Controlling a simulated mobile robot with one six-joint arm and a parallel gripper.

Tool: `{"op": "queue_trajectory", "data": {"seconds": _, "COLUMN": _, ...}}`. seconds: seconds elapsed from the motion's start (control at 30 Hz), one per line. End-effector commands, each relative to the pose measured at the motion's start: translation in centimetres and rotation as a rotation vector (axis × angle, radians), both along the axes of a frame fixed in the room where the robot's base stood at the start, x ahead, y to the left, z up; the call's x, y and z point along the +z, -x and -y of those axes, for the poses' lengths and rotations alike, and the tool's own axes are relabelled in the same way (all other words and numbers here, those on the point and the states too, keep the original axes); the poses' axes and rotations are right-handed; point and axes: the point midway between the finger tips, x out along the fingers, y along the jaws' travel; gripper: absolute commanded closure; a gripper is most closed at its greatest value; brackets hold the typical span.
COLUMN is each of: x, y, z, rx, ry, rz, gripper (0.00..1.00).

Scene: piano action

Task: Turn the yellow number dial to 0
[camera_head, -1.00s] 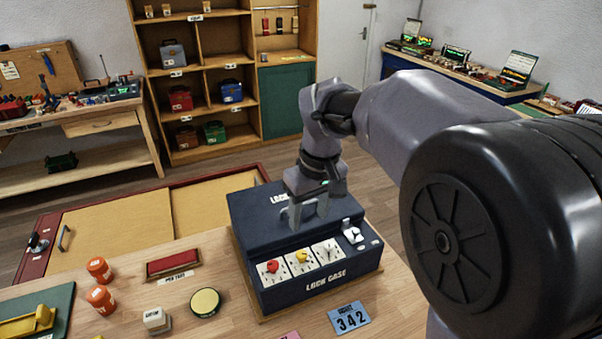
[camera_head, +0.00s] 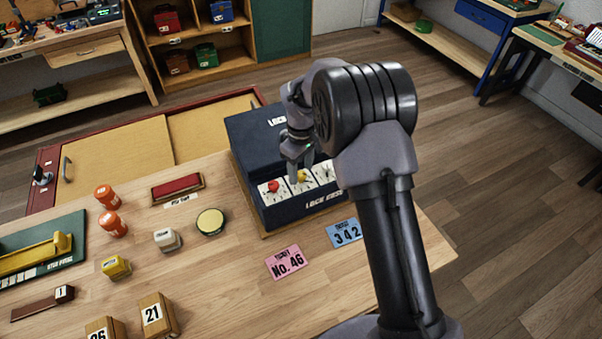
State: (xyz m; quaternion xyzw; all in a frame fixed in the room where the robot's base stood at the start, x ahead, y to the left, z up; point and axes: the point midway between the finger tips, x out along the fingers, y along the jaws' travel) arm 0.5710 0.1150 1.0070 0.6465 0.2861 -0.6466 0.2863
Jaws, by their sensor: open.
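The dark blue lock case (camera_head: 250,145) stands on the wooden table, with its dials on the front step. The yellow number dial (camera_head: 301,177) sits on a white plate between the red dial (camera_head: 273,186) and the third dial's plate (camera_head: 324,172). My gripper (camera_head: 300,167) is open and points down right at the yellow dial. Its fingers partly cover the dial, and I cannot tell whether they touch it. The number the dial points to is too small to read. My arm hides the right end of the case.
A blue card reading 342 (camera_head: 345,233) and a pink No. 46 card (camera_head: 287,262) lie in front of the case. Orange jars (camera_head: 112,224), a round yellow-topped tin (camera_head: 210,222) and a red pad (camera_head: 177,187) stand to the left.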

Motion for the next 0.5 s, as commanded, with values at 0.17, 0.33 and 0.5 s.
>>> {"op": "queue_trajectory", "data": {"seconds": 0.17, "x": -0.98, "y": 0.04, "z": -0.01, "rx": -0.001, "ry": -0.001, "rz": -0.001, "gripper": 0.49}}
{"op": "queue_trajectory", "data": {"seconds": 0.33, "x": -0.92, "y": 0.02, "z": -0.01, "rx": -0.001, "ry": 0.000, "rz": 0.000, "gripper": 0.49}}
{"op": "queue_trajectory", "data": {"seconds": 0.5, "x": -0.90, "y": 0.01, "z": 0.00, "rx": -0.001, "ry": 0.000, "rz": 0.000, "gripper": 0.78}}
